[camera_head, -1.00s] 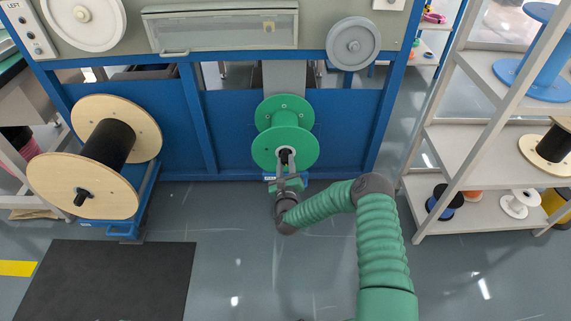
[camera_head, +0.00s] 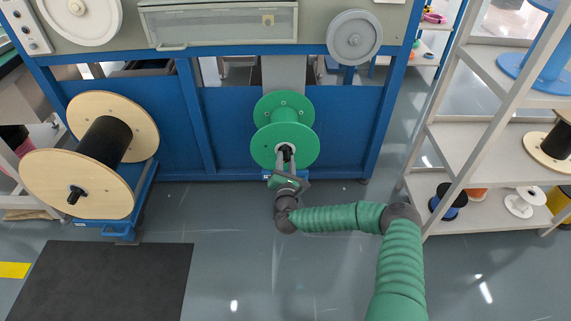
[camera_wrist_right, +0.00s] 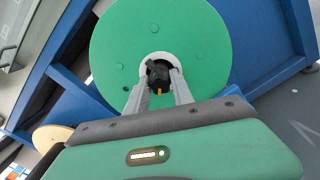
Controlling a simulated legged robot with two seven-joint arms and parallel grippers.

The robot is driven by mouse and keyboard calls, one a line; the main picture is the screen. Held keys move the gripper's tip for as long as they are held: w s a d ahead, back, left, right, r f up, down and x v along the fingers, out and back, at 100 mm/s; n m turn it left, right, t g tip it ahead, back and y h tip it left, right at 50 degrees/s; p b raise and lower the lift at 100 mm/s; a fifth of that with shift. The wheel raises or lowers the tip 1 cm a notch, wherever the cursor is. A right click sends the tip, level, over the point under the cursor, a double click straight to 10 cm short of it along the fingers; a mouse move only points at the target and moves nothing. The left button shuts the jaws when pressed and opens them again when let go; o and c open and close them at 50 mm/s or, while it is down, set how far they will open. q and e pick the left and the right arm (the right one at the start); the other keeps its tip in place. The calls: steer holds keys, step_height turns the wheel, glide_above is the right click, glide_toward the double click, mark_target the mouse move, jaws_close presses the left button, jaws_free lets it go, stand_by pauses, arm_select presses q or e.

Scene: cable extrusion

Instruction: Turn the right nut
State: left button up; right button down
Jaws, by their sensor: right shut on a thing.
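The green spool (camera_head: 284,115) is mounted on the blue machine in the middle of the head view. The right nut (camera_wrist_right: 158,74) is dark and sits at the centre of the spool's front flange (camera_wrist_right: 200,50). My right gripper (camera_head: 286,154) reaches straight to the spool's centre. In the right wrist view its two grey fingers (camera_wrist_right: 158,82) are on either side of the nut and shut on it. The fingers hide part of the nut, and it is hardly visible in the head view. My left gripper is not in view.
A wooden spool with a black core (camera_head: 104,142) is on the machine's left. Shelves (camera_head: 470,150) with several spools stand at the right. A black mat (camera_head: 115,285) lies at lower left. The grey floor (camera_head: 250,275) in front of the machine is clear.

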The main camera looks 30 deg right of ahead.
steer(key=shift+a+f+m+b, duration=0.1)
steer(key=shift+f+m+b, duration=0.1)
steer(key=shift+m+b, duration=3)
steer(key=shift+f+m+b, duration=0.15)
steer(key=shift+m+b, duration=2)
steer(key=shift+m, duration=1.95)
steer(key=c, duration=1.1)
jaws_free()
steer(key=shift+r, duration=0.15)
